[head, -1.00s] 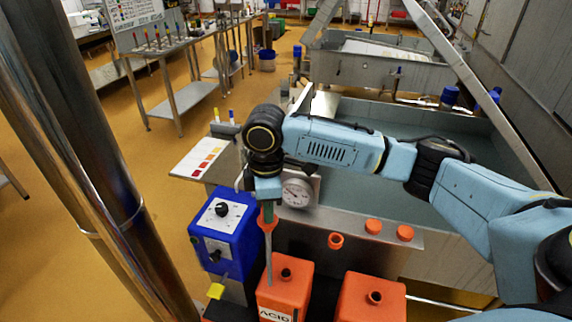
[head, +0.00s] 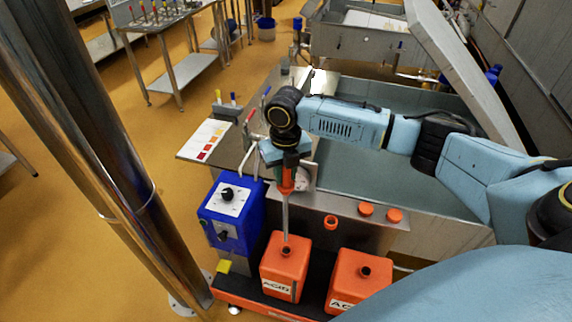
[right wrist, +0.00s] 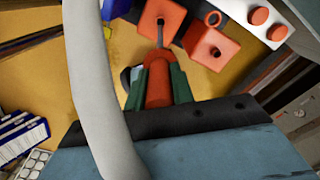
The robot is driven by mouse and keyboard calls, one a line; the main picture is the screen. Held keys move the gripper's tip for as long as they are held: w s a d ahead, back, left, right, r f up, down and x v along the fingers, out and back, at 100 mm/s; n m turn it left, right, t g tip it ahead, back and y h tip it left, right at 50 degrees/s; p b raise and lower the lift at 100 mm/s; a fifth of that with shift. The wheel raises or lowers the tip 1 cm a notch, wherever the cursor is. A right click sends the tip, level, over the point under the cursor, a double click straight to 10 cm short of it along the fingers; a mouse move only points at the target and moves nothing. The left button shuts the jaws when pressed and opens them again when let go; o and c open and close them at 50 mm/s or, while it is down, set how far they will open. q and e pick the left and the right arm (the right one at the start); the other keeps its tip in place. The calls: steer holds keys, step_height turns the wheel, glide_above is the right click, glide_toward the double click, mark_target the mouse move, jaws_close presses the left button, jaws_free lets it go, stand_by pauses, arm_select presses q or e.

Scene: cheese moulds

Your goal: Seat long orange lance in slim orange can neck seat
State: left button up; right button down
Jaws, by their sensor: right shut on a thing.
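My right gripper (head: 287,186) is shut on the orange handle of the long lance (head: 285,215). The lance hangs nearly upright, its thin grey rod pointing down. Its lower end meets the neck (head: 286,251) of the slim orange can (head: 278,276) in the head view; I cannot tell whether the tip is inside or just above. In the right wrist view, the orange handle (right wrist: 158,84) sits between the two green fingers, and the rod runs toward the can's neck (right wrist: 160,20). My left gripper is not in view.
A second orange can (head: 350,285) stands close on the right, its neck open. A blue dosing box (head: 230,212) stands on the left. Behind are orange caps (head: 366,209) and an orange ring (head: 331,222) on the steel vat's ledge. A steel column stands at the left.

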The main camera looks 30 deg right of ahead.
mark_target(286, 187)
steer(key=shift+d+n, duration=0.1)
steer(key=shift+n, duration=0.2)
steer(key=shift+f+b, duration=1.4)
steer(key=shift+f, duration=1.55)
steer(key=shift+p, duration=0.85)
